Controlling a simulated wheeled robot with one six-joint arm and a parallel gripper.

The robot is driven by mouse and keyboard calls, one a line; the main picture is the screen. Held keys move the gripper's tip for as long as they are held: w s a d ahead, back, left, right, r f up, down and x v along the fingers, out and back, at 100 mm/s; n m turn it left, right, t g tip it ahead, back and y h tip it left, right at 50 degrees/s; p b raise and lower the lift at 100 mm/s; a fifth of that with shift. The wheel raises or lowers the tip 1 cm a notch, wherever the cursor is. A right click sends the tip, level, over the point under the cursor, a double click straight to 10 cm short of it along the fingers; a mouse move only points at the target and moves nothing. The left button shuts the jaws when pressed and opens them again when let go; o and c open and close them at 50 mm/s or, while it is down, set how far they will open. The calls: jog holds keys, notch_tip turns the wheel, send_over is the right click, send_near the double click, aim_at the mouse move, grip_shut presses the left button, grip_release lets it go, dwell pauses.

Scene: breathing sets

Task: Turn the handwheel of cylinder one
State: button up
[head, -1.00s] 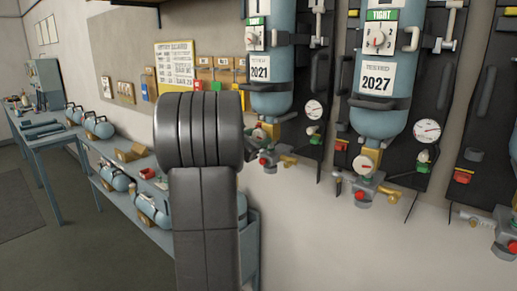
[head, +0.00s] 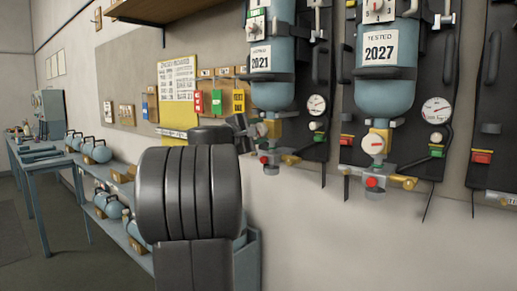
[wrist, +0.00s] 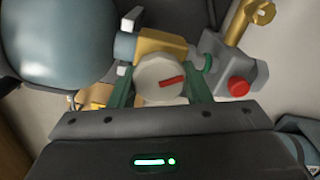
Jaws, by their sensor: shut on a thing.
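The handwheel (wrist: 155,80) is a pale round knob with a red bar, below a brass valve body (wrist: 165,46) in the wrist view. My gripper (wrist: 160,92) has its green fingers on both sides of the handwheel, shut on it. The blue-grey cylinder (wrist: 60,40) is at upper left there. In the head view, my gripper (head: 246,133) is at the valve under the cylinder with the 2021 card (head: 273,85). My arm stands just left, and the gripper hides the handwheel there.
A grey fitting with a red button (wrist: 239,87) is right of the handwheel. A second cylinder, marked 2027 (head: 385,95), hangs to the right with its own valve and gauge. A shelf with small cylinders (head: 110,205) is at left. The floor at far left is clear.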

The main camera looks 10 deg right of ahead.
jog(key=m+b, duration=0.4)
jog(key=shift+f+b, duration=0.2)
jog(key=shift+b, duration=0.2)
jog(key=shift+r+m+b, duration=0.2)
jog(key=shift+m+b, duration=0.8)
jog(key=shift+m, duration=0.3)
jog(key=shift+r, duration=0.1)
jog(key=o, duration=1)
jog(key=v, duration=1.3)
jog(key=shift+s+a+b, duration=0.25)
jog(key=shift+s+b, duration=0.05)
jog(key=shift+b, duration=0.05)
